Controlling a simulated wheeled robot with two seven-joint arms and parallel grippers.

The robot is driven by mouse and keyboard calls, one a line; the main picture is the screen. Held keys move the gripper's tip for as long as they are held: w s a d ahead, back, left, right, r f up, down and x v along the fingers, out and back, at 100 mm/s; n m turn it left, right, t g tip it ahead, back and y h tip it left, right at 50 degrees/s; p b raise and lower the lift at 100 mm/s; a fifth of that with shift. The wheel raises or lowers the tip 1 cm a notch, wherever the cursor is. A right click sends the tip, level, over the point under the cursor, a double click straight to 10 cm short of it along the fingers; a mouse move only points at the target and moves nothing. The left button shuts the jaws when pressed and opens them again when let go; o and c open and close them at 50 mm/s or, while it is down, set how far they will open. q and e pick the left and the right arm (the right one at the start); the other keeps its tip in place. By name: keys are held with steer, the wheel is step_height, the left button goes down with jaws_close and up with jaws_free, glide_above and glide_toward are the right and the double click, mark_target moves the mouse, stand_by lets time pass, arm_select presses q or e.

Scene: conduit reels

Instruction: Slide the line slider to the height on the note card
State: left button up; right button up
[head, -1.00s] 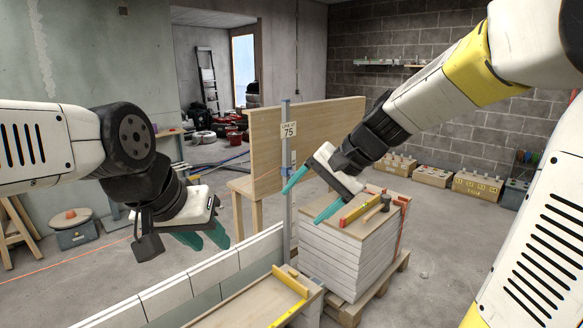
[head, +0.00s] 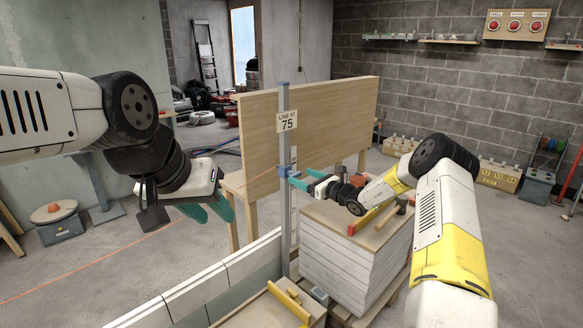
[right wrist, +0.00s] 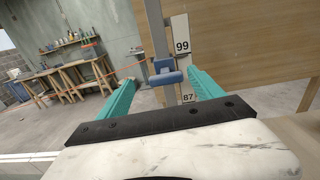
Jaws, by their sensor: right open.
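The note card (head: 287,121) near the top of the upright grey post (head: 284,105) reads "LINE AT 75". The blue line slider (head: 284,172) sits on the post below the card, with an orange line running off it. In the right wrist view the slider (right wrist: 165,76) shows between my right fingers, beside a scale strip (right wrist: 181,55) with 99 and 87 on it. My right gripper (head: 297,178) is open at the slider; its fingers (right wrist: 165,85) look apart from it, contact unclear. My left gripper (head: 215,212) hangs empty to the left; its fingers look apart.
A wooden board on legs (head: 320,120) stands behind the post. A stack of white slabs (head: 345,255) with tools on top is right of it. A low white block wall (head: 205,285) runs in front.

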mark_target(294, 173)
steer(key=shift+w+d+f, duration=0.1)
steer(key=shift+w+f, duration=0.2)
steer(key=shift+w, duration=0.15)
steer(key=shift+w+a, duration=0.25)
steer(key=shift+w, duration=0.05)
steer(key=x, duration=0.7)
steer(key=shift+s+f, duration=0.1)
jaws_close()
